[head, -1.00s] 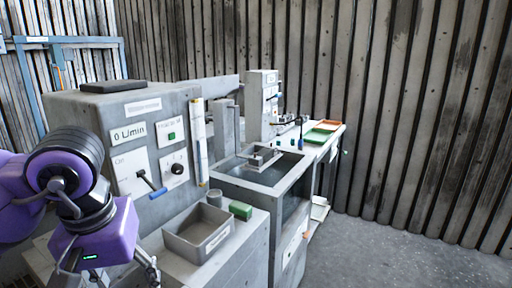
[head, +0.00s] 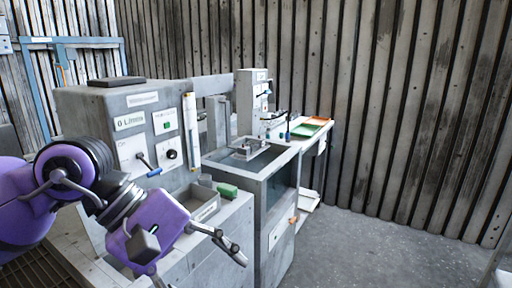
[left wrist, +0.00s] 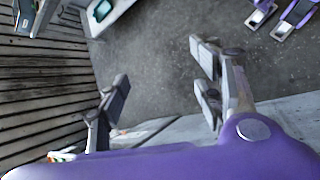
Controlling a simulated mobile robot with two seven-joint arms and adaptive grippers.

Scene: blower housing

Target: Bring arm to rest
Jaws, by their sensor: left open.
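My left arm comes in from the left in the head view, in front of the grey blower console. Its left gripper (head: 200,266) hangs low in front of the bench, with one finger reaching out to the right. In the left wrist view the left gripper (left wrist: 160,92) has its two fingers wide apart, with nothing between them but the view of the floor. It holds nothing. My right gripper is not seen in the head view. Purple and grey parts at the top right of the left wrist view are cut off by the edge.
The console (head: 90,105) has a lever (head: 150,168) and a knob. A grey bin (head: 206,207) and a green block (head: 227,191) sit on the bench near the arm. A tank (head: 268,168) stands beyond. The floor (head: 370,245) on the right is clear.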

